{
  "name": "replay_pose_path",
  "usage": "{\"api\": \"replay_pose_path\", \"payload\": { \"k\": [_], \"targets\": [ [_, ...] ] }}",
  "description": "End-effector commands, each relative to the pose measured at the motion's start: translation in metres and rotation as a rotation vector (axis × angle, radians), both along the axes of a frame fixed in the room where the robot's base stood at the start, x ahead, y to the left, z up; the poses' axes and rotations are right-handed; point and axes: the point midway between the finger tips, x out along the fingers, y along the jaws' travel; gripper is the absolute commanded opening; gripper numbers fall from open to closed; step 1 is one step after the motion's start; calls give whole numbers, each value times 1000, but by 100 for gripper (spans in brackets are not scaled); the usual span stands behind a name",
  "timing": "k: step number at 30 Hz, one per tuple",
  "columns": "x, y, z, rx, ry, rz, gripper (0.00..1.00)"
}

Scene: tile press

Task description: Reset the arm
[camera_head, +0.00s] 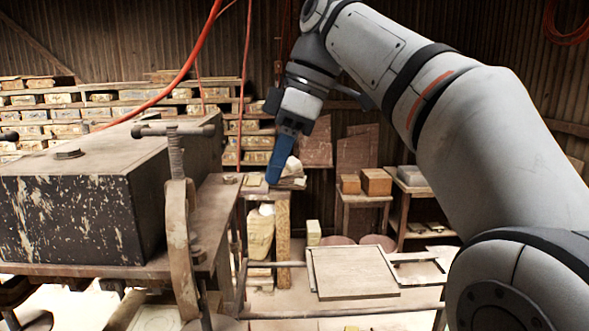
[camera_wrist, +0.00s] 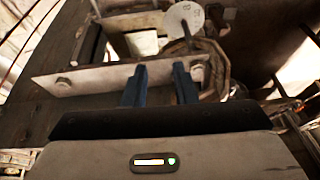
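My arm (camera_head: 500,150) reaches in from the right of the head view and bends down at the upper middle. My gripper (camera_head: 278,172) points downward with blue fingers, in front of the background shelves and small table. In the wrist view the two fingers of my gripper (camera_wrist: 159,75) stand apart with a clear gap and nothing held between them. Beyond the fingertips lies a pale metal plate with bolts (camera_wrist: 95,78). I cannot tell whether the fingertips touch it.
A dark, paint-chipped block (camera_head: 70,218) sits on the press at left, with a rusty screw clamp (camera_head: 180,245) beside it. An orange hose (camera_head: 180,75) hangs at upper left. A low table with a flat board (camera_head: 350,272) stands at lower middle. Tile shelves (camera_head: 60,113) line the back.

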Motion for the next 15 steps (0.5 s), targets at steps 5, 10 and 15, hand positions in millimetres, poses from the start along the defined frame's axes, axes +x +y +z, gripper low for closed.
{"api": "replay_pose_path", "payload": {
  "k": [5, 10, 15],
  "targets": [
    [-3, -43, -74, -46, 36, -388, 25],
    [-15, -87, -149, -80, 53, -744, 25],
    [-41, -132, -232, -104, 52, -1076, 25]
  ]
}}
